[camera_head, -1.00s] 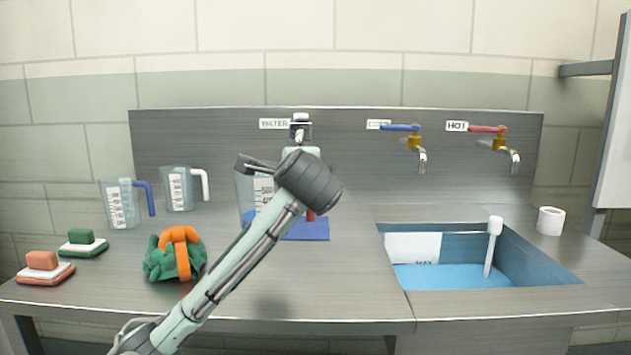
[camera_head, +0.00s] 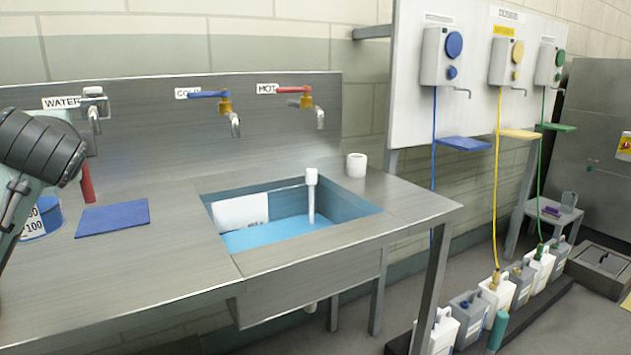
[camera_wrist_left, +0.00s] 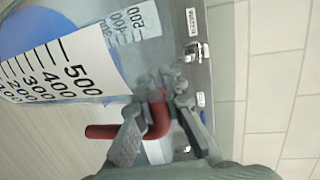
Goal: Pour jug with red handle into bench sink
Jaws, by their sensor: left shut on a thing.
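The jug with the red handle stands near-upright at the left edge of the head view, its clear body (camera_head: 42,222) holding blue and marked with a white scale. Its red handle (camera_head: 87,183) shows beside my arm. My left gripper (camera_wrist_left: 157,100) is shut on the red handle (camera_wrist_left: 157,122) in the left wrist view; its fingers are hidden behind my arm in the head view. I cannot tell whether the jug touches the bench. The bench sink (camera_head: 288,203) is to the right of the jug, with blue water inside. My right gripper is not in view.
A blue mat (camera_head: 112,218) lies bare between jug and sink. A white plug handle (camera_head: 311,195) rises in the basin, and a white cup-like roll (camera_head: 356,165) stands behind its right side. Taps line the backsplash. Dispensers (camera_head: 441,57) and floor canisters (camera_head: 468,315) are farther right.

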